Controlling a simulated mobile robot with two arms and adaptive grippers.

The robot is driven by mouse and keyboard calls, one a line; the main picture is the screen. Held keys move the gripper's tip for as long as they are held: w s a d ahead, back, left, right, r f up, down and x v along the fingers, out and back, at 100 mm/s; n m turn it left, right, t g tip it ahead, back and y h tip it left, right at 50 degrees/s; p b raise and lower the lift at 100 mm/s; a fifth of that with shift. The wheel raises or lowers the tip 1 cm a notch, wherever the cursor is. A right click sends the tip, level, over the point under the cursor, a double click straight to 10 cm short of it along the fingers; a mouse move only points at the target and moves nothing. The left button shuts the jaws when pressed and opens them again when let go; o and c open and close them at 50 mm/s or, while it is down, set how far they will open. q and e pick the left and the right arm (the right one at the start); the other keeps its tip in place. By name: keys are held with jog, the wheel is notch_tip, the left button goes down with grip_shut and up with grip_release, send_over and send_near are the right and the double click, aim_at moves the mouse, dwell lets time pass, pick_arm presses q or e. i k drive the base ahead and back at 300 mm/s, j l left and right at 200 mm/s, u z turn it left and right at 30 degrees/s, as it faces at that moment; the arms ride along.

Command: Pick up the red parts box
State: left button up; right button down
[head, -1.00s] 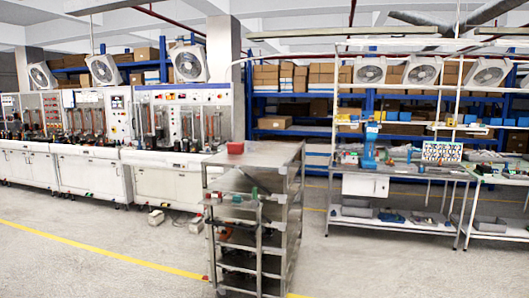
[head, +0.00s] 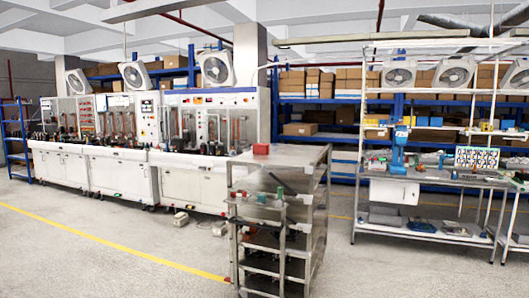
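The red parts box (head: 261,149) is a small red block on the top shelf of a grey metal rack cart (head: 300,156), near the shelf's back left corner. It stands in the middle of the head view, some distance ahead of me. Nothing covers it. Neither of my grippers shows in the head view.
Lower shelves of the cart hold small parts, including a green one (head: 280,192). White test benches (head: 182,178) line the left. A workbench with a blue press (head: 398,152) stands at right. The floor (head: 110,250) at front left, with a yellow line, is clear.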

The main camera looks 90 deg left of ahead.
aim_at(260, 148)
jog(key=j+u, duration=0.25)
jog(key=u, duration=0.25)
jog(key=j+u, duration=0.25)
jog(key=u, duration=0.25)
jog(key=i+j+u, duration=0.1)
jog(key=u, duration=0.4)
jog(key=i+j+u, duration=0.15)
jog(key=u, duration=0.3)
jog(key=j, duration=0.1)
